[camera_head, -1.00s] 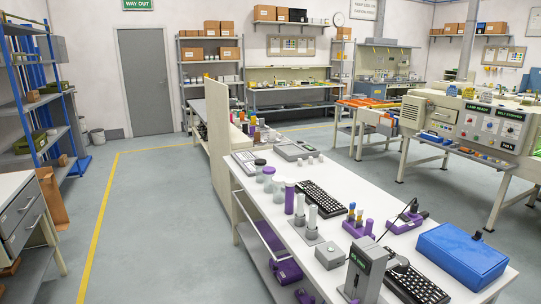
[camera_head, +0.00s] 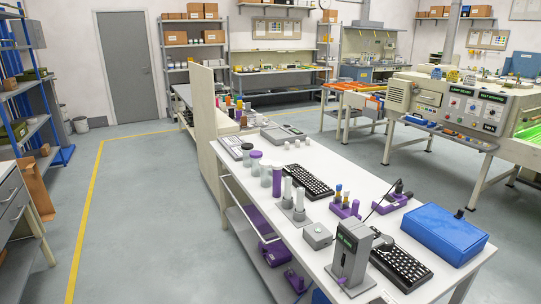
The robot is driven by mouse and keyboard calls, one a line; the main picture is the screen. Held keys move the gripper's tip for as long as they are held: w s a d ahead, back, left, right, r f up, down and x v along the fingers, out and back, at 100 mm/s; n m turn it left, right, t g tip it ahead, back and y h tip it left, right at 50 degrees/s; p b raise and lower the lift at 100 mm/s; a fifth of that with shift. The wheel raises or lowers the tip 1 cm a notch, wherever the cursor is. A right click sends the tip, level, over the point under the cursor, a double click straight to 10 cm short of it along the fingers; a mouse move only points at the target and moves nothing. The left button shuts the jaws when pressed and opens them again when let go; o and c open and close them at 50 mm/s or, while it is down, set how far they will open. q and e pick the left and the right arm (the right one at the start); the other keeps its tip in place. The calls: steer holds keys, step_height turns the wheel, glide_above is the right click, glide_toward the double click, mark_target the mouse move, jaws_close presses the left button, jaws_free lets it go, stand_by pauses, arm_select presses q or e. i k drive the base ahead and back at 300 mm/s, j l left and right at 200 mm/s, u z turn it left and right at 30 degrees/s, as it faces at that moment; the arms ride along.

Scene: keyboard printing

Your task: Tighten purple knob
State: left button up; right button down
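Several purple parts stand on the long white bench. A small purple part (camera_head: 341,281) sits at the foot of a grey upright device (camera_head: 351,256) with a green label; I cannot tell if it is the knob. A purple holder (camera_head: 344,208) carries coloured bottles, and another purple piece (camera_head: 398,197) lies to its right. More purple objects (camera_head: 272,252) are on the shelf below. Neither of my grippers is in view.
The white bench (camera_head: 335,160) also holds two black keyboards (camera_head: 400,268), a small grey box (camera_head: 317,236) and a blue box (camera_head: 445,235). Open grey floor (camera_head: 160,220) with a yellow line lies left of the bench. A large machine (camera_head: 460,110) stands at the right.

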mark_target(343, 280)
steer(key=i+z, duration=0.15)
steer(key=z, duration=0.25)
steer(key=i+z, duration=0.2)
steer(key=z, duration=0.15)
